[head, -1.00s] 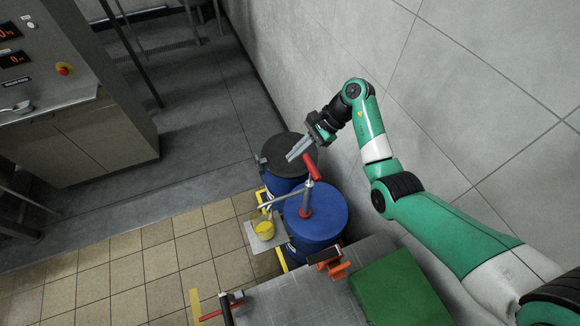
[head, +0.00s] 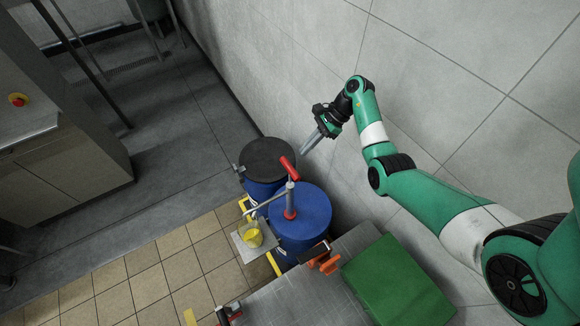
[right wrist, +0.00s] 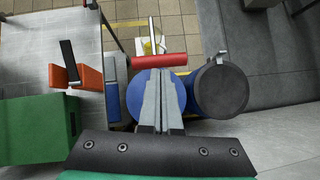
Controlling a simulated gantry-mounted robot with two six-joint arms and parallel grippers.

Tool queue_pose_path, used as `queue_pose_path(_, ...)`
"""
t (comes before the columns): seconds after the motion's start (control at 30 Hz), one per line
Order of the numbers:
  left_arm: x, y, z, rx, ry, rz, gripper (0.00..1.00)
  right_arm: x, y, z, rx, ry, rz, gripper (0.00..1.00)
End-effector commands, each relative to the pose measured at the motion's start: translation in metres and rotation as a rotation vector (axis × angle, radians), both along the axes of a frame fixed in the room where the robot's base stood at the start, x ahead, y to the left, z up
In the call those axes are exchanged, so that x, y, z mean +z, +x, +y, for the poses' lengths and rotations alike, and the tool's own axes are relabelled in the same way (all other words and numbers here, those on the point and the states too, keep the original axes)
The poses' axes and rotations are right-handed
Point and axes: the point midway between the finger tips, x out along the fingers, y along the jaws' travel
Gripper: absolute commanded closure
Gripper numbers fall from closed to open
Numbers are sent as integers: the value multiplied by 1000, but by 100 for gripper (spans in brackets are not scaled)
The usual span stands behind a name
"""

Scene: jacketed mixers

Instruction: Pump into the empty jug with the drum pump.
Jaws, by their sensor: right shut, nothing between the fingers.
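The drum pump's red T-handle (head: 289,169) stands on a rod above a blue drum (head: 316,213); it also shows in the right wrist view (right wrist: 158,60). Its metal spout (head: 262,205) reaches left over a small jug (head: 251,236). The jug stands on a light plate (head: 245,250) and shows yellow inside or on it; I cannot tell the level. My right gripper (head: 306,149) is shut and empty, up and to the right of the handle, apart from it. In the right wrist view its fingertips (right wrist: 163,73) point toward the handle. My left gripper is not in view.
A second blue drum with a dark lid (head: 267,159) stands behind, near the wall. A green box (head: 395,280) and an orange-handled item (head: 330,264) are on the grey bench (head: 290,303). A steel cabinet (head: 60,170) stands left. The tiled floor between is clear.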

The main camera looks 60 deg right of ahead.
Motion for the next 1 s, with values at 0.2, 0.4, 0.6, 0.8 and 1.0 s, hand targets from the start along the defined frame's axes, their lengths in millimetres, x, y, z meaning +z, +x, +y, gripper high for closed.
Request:
queue_pose_path(0.2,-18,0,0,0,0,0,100,-25,11,12,3,0,0,100)
queue_pose_path(0.4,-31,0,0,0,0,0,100,-45,22,23,1,0,0,100)
queue_pose_path(0.6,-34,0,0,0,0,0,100,-50,26,27,1,0,0,100)
queue_pose_path(0.8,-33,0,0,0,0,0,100,-49,26,27,1,0,0,100)
queue_pose_path(1.0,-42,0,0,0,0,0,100,-59,26,27,1,0,1,100)
